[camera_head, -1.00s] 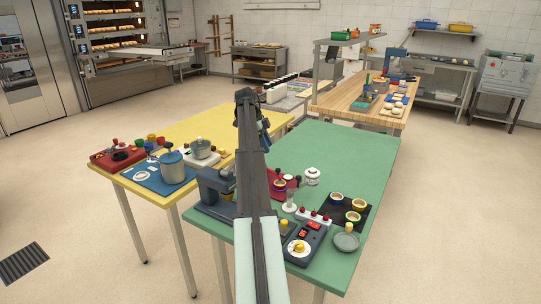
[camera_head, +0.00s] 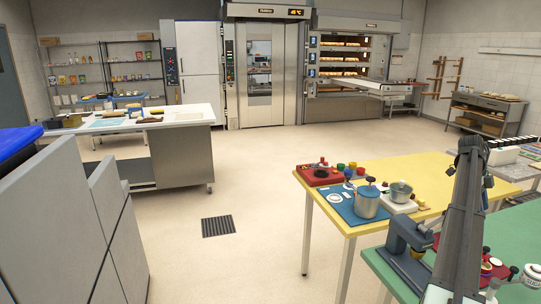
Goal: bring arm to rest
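The gripper's fingers cannot be made out at that dark end. I see nothing held there, but the view is too small to be sure. The arm hides part of the green table and of the blue machine (camera_head: 405,240) on it.
Grey panels (camera_head: 85,225) stand at left. A white-topped counter (camera_head: 180,116) is behind. Open floor with a drain grate (camera_head: 217,226) lies between.

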